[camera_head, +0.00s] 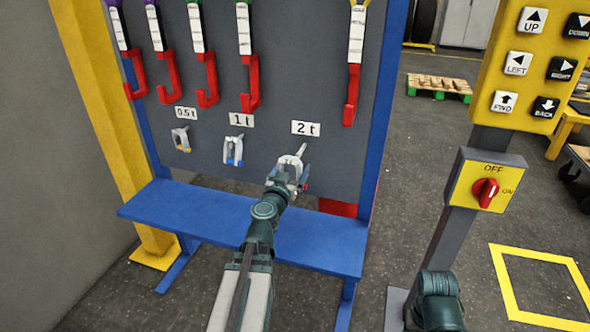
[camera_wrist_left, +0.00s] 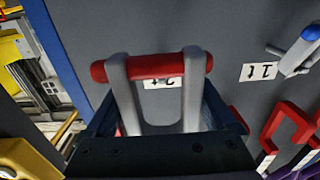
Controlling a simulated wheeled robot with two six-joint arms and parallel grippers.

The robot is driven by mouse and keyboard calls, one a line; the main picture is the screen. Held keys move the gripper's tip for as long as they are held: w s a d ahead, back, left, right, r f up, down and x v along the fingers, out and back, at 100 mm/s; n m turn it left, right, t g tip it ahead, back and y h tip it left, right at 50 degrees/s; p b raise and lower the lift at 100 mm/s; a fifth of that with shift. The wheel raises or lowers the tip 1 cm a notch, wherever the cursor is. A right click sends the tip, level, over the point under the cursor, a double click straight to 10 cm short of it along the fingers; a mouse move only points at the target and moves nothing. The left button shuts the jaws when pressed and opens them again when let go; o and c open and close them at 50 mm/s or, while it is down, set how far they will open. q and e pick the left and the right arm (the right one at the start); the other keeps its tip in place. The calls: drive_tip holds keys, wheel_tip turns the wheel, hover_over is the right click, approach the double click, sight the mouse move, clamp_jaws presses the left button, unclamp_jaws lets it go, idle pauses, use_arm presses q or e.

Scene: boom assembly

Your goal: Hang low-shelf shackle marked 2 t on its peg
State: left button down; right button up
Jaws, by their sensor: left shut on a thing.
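The 2 t shackle, a grey bow with a red pin, is in my left gripper (camera_head: 288,182) at the board in the head view. In the left wrist view the shackle (camera_wrist_left: 194,90) stands up between the jaws, its red pin (camera_wrist_left: 152,67) across the far end. The jaws are shut on it. The 2 t label (camera_head: 305,128) is above, and the peg (camera_head: 302,149) under it shows just above the shackle. I cannot tell whether the shackle is around the peg or only in front of it. My right gripper is out of view.
Shackles hang under the 0.5 t (camera_head: 180,139) and 1 t (camera_head: 233,150) labels to the left. Red hooks (camera_head: 250,85) hang above. A blue shelf (camera_head: 190,210) runs below the board. A yellow switch box (camera_head: 487,180) stands at right.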

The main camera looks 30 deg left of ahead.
use_arm(q)
drive_tip(key=shift+a, duration=0.1)
drive_tip(key=shift+w, duration=0.25)
